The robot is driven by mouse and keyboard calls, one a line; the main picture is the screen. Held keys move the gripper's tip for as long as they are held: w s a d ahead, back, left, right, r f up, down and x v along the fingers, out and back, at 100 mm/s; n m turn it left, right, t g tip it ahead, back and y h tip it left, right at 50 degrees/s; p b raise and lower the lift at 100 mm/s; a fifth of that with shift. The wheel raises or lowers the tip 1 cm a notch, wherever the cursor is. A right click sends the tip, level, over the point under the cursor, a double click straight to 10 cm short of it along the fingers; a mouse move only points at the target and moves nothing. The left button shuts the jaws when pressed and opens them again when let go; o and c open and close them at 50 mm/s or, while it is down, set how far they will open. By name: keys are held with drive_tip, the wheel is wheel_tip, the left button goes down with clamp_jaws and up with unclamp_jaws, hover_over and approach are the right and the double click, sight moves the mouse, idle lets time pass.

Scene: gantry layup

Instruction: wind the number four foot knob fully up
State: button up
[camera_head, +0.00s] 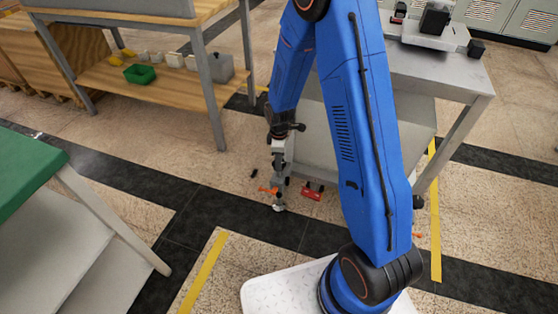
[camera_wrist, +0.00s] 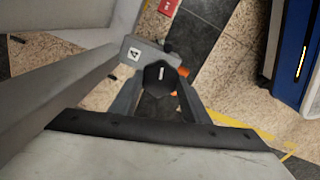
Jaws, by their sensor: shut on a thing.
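The foot knob (camera_wrist: 161,74) is a dark, faceted knob with a pale pointer line on its face, in the upper middle of the wrist view. A white tag with a dark mark (camera_wrist: 133,54), too small to read surely, sits beside it on the grey bracket. My gripper (camera_wrist: 158,88) is shut on the knob, with one grey finger on each side. In the head view my gripper (camera_head: 280,184) is low at the foot of the grey bench's near leg; the knob cannot be made out there.
The grey bench (camera_head: 465,77) stands behind my arm. A red piece (camera_head: 313,191) and an orange piece (camera_head: 268,190) are near the foot. A green-topped table (camera_head: 30,170) is at left, and a wooden shelf bench (camera_head: 155,85) behind. Open floor lies between them.

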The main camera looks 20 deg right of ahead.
drive_tip(key=o, duration=1)
drive_tip(key=shift+o, duration=0.2)
drive_tip(key=shift+r, duration=0.1)
wheel_tip(320, 180, up, 17)
drive_tip(key=shift+r, duration=0.1)
